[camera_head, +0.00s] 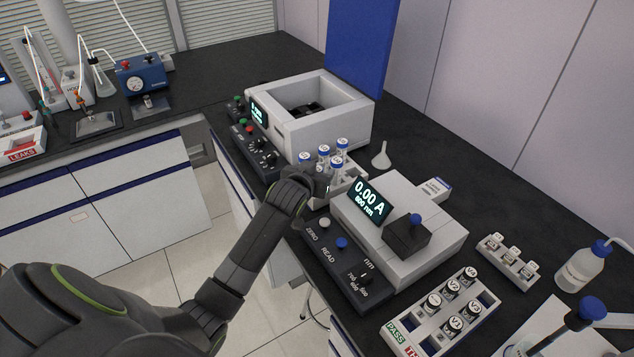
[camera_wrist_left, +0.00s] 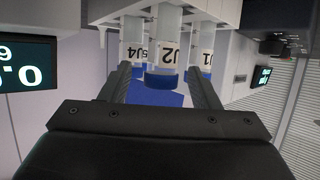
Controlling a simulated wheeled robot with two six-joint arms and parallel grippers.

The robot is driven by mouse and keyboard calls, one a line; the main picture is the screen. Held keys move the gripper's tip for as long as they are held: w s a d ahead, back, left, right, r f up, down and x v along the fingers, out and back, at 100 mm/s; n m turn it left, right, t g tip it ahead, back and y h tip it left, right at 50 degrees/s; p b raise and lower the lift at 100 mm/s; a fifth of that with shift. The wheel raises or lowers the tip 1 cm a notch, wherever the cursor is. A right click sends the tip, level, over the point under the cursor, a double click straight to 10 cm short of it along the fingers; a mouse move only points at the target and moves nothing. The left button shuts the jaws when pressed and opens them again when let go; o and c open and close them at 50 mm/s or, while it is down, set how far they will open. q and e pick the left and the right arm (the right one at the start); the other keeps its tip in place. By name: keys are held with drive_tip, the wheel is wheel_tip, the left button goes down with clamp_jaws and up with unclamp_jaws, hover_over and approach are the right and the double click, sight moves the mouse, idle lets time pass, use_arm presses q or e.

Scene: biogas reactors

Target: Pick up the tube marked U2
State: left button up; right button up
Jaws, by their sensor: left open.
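The tube marked U2 (camera_wrist_left: 166,50) has a clear body, a white label and a blue cap. It shows upside down in the left wrist view, standing in a white rack (camera_wrist_left: 112,14). My left gripper (camera_wrist_left: 160,72) is open, with one finger on each side of the U2 cap; I cannot tell whether they touch it. The tube marked U1 (camera_wrist_left: 205,55) is at the right finger, and another labelled tube (camera_wrist_left: 133,48) is at the left finger. In the head view my left gripper (camera_head: 322,184) is at the rack's near side, partly hiding the tubes.
Several blue-capped tubes (camera_head: 324,152) stand close together in the rack. A white open-topped instrument (camera_head: 340,132) is behind it, and a white photometer (camera_head: 435,215) reading 0.00 A is to the right. A funnel (camera_head: 381,158) stands beyond. A vial tray (camera_head: 415,330) is at the lower right.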

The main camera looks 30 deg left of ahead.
use_arm(q)
drive_tip(key=shift+w+a+f, duration=0.1)
drive_tip(key=shift+w+f, duration=0.1)
drive_tip(key=shift+w, duration=0.2)
drive_tip(key=shift+c, duration=0.4)
drive_tip(key=c, duration=1)
